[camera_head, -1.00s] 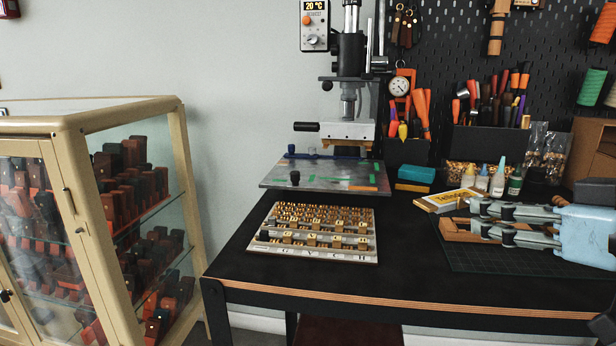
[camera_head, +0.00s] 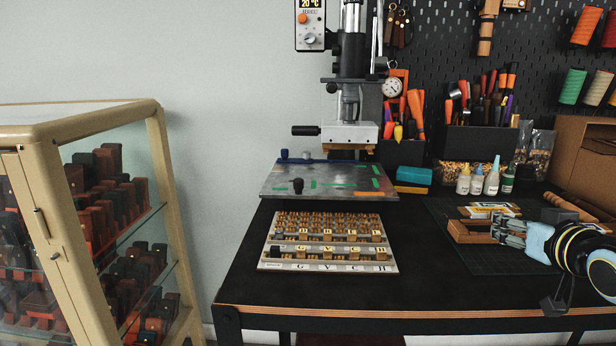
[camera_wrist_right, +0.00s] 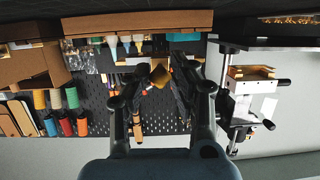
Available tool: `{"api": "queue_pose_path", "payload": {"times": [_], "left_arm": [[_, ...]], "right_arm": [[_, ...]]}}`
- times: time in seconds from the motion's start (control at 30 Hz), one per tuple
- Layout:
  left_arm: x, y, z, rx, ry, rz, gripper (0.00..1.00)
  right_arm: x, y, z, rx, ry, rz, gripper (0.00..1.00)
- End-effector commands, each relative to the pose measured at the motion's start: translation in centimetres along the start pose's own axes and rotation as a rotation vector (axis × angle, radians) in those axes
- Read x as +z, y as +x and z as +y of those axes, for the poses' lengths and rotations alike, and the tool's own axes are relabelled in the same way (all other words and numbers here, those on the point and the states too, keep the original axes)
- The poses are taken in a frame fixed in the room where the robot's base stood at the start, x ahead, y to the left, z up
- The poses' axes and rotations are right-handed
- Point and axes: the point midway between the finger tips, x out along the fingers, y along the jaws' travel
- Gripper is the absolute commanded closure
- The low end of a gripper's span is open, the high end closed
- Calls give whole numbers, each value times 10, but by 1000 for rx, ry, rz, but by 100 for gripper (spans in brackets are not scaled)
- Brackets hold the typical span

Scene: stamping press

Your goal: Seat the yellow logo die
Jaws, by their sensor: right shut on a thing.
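My right gripper (camera_head: 497,227) reaches in from the right over the dark cutting mat, beside the wooden tray. In the right wrist view its two dark fingers (camera_wrist_right: 160,77) close around a small yellow-brass block, the yellow logo die (camera_wrist_right: 161,76). In the head view the die is too small or hidden to make out. The stamping press (camera_head: 349,132) stands at the back of the table, its white head above a metal plate (camera_head: 340,180). It also shows on the right of the wrist view (camera_wrist_right: 245,82). My left gripper is out of view.
A rack of brass letter types (camera_head: 330,242) lies in front of the press plate. A wooden tray (camera_head: 465,232) and a yellow-white box (camera_head: 492,210) are near my right gripper. Glue bottles (camera_head: 477,182) stand behind. The front table strip is clear. A glass cabinet (camera_head: 100,200) stands left.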

Motion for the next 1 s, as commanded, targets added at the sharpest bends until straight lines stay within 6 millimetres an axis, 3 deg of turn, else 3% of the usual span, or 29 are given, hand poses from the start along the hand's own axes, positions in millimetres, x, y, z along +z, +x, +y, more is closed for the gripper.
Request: {"api": "queue_pose_path", "payload": {"times": [0.53,1.0], "left_arm": [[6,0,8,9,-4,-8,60],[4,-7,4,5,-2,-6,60]], "right_arm": [[0,4,3,10,2,4,100],[0,3,2,10,2,4,100]]}}
